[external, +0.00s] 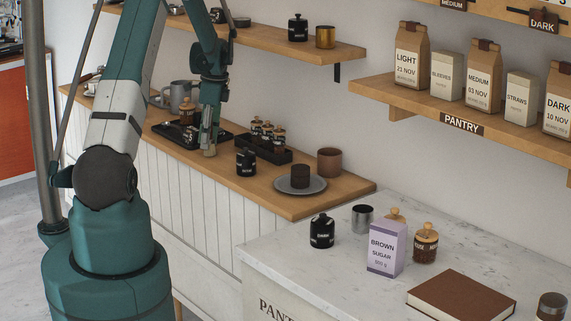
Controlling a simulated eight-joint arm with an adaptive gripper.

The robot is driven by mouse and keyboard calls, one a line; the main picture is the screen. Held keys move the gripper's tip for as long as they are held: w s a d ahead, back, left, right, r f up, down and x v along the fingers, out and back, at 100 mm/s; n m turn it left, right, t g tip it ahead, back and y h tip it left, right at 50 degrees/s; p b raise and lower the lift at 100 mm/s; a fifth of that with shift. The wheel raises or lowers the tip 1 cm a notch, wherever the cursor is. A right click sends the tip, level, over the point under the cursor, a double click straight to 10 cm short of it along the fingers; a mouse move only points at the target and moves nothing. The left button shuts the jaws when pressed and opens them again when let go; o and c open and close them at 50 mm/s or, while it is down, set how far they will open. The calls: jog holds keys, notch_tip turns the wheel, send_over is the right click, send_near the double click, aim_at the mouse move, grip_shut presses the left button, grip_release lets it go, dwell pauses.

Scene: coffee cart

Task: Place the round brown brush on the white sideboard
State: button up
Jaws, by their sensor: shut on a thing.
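My gripper (209,143) is pointed down over the wood-topped, white-panelled sideboard (228,222). It is shut on a small round tan-brown piece, which looks like the brush (209,152). The fingers hide most of it. Its lower end is at or just above the wooden top, near the front edge; I cannot tell whether it touches. A black tray (163,131) is to its left and a dark caddy of jars (284,157) to its right.
A black canister (246,162) stands close to the right of my gripper. Further right are a grey plate (316,187) with a dark brown cylinder (300,175) and a brown cup (330,162). A shelf (270,41) hangs above. The marble counter (290,262) is at the front right.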

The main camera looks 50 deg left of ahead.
jog(key=shift+f, duration=0.2)
jog(key=o, duration=0.9)
jog(key=shift+r, duration=0.2)
jog(key=shift+w+d+r, duration=0.15)
jog(key=shift+r, duration=1.1)
jog(key=shift+w+d+r, duration=0.1)
jog(key=shift+r, duration=1.15)
jog(key=shift+w+d+r, duration=0.15)
jog(key=shift+r, duration=1.1)
